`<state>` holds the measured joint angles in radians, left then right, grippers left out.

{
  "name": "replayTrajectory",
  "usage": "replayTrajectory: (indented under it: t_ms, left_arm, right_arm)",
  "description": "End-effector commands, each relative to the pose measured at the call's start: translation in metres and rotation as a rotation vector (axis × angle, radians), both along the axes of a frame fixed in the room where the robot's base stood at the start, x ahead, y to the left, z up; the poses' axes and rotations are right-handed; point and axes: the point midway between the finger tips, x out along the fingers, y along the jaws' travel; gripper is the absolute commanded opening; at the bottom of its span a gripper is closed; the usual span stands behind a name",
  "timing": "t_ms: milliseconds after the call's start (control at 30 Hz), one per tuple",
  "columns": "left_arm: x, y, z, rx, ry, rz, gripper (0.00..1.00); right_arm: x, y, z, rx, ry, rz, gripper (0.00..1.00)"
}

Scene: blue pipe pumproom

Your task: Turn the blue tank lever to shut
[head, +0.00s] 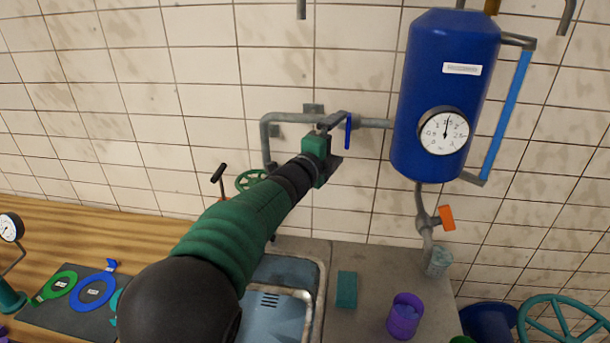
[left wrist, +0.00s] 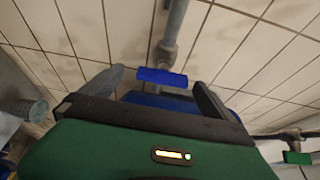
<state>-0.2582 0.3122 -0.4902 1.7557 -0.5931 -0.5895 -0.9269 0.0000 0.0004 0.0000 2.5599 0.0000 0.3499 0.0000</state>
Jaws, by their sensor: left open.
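The blue tank (head: 445,95) hangs on the tiled wall at the right of the head view. A grey pipe runs left from it, and the blue lever (head: 348,133) sits on this pipe, its handle upright in the picture. My left gripper (head: 337,143) is open just left of the lever, with its fingers towards it. In the left wrist view the blue lever (left wrist: 162,76) shows between the two spread fingers of my gripper (left wrist: 158,88). I cannot tell whether a finger touches it. My right gripper is not in view.
An orange lever (head: 447,217) is on the pipe below the tank. A gauge (head: 444,131) is on the tank front. A sink (head: 285,290), a purple cup (head: 404,315) and a teal block (head: 346,289) are below.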

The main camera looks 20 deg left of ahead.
Motion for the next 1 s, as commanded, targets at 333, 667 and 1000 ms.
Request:
replayTrajectory:
  t_ms: [333,667,1000]
  left_arm:
    - [-0.032,0.003,0.0,0.0,-0.003,-0.002,1.0]
    - [-0.058,0.006,0.0,-0.001,-0.002,-0.002,1.0]
    - [-0.087,0.009,0.0,-0.001,-0.003,-0.001,1.0]
  right_arm:
    - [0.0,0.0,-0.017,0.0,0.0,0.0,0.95]
    - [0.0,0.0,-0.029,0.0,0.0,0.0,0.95]
    - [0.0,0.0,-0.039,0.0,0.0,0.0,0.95]
